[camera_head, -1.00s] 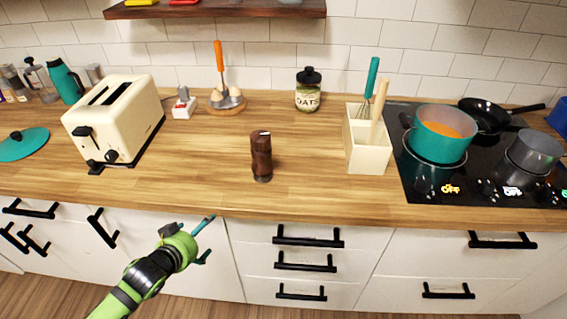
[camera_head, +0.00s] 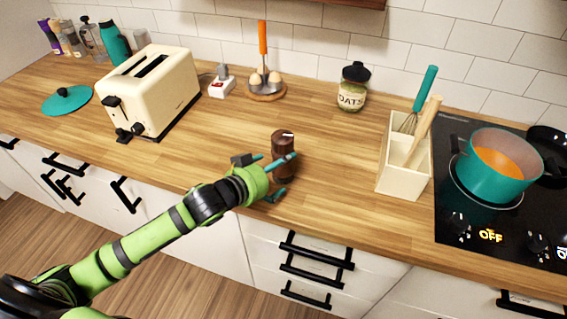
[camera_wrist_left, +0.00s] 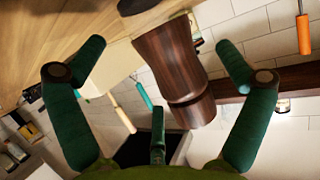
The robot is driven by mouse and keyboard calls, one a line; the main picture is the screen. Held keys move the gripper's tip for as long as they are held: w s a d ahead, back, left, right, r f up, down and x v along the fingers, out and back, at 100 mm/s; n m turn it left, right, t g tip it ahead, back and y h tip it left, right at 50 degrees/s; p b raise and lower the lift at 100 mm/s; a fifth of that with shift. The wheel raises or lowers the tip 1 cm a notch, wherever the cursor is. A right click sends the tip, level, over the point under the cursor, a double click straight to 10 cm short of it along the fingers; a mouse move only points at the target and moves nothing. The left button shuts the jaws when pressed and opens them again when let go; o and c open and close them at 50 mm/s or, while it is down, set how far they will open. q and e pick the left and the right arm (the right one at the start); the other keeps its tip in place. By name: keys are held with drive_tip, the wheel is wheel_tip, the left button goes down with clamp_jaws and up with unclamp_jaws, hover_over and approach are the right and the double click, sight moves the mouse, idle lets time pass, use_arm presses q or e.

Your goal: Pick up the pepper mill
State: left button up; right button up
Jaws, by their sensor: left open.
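The dark brown wooden pepper mill (camera_head: 284,143) stands upright on the wooden counter, near the front edge. My left gripper (camera_head: 278,176) is open at the mill, with its teal fingers overlapping the mill's lower part in the head view. In the left wrist view the mill (camera_wrist_left: 172,60) appears between the spread fingers of the left gripper (camera_wrist_left: 163,65), with clear gaps on both sides. I cannot tell whether any finger touches it. My right gripper is not in view.
A cream toaster (camera_head: 150,92) stands to the left. A utensil box (camera_head: 402,170) and a stove with a teal pot (camera_head: 490,180) are to the right. An oats jar (camera_head: 353,90) and an egg holder (camera_head: 266,90) stand behind. Counter around the mill is clear.

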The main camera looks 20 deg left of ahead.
sight(280, 167)
use_arm(q)
drive_tip(key=x, duration=0.2)
drive_tip(key=shift+w+d, duration=0.2)
drive_tip(key=shift+w, duration=0.15)
drive_tip(key=shift+w+d+f+p, duration=0.15)
drive_tip(key=shift+w+f+p, duration=0.15)
drive_tip(key=shift+w, duration=0.1)
drive_tip(key=c, duration=1.7)
drive_tip(key=shift+w+r, duration=0.1)
drive_tip(key=shift+r, duration=0.15)
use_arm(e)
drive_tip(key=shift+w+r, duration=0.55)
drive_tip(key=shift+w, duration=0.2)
